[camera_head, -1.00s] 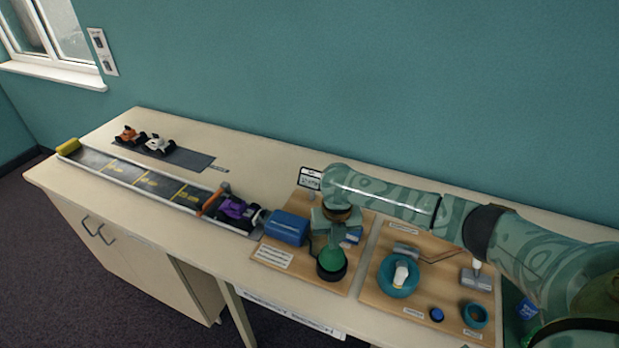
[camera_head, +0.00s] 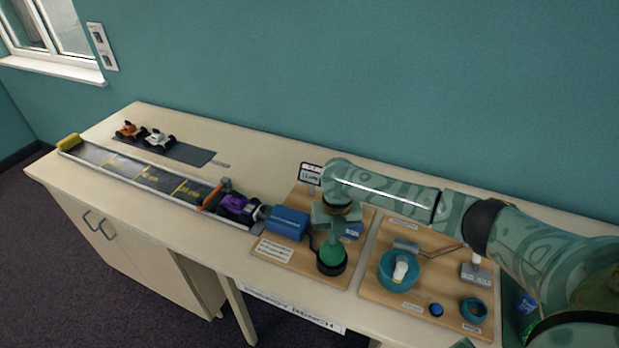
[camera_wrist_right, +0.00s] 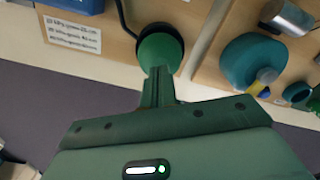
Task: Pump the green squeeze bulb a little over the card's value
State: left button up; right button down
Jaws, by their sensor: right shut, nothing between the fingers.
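The green squeeze bulb (camera_head: 331,254) stands upright in a black round base on the left wooden board. It also shows in the right wrist view (camera_wrist_right: 158,50). My right gripper (camera_head: 332,236) is shut and empty, pointing down at the top of the bulb. In the right wrist view its closed fingers (camera_wrist_right: 158,86) overlap the bulb's near edge; whether they touch it I cannot tell. A small black-framed card (camera_head: 311,174) stands behind my right wrist; its text is too small to read. My left gripper is not in view.
A blue box (camera_head: 287,223) sits left of the bulb, beside the purple car (camera_head: 238,207) on the track (camera_head: 150,178). The right board carries a teal round device (camera_head: 399,272), a blue button (camera_head: 436,310) and a teal ring (camera_head: 473,309).

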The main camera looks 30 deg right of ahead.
jog(key=shift+f+b, duration=0.8)
jog(key=shift+f, duration=0.8)
jog(key=shift+r, duration=0.1)
notch_tip(320, 180, up, 3)
jog(key=p, duration=0.4)
jog(key=shift+r, duration=0.1)
jog(key=shift+f, duration=0.25)
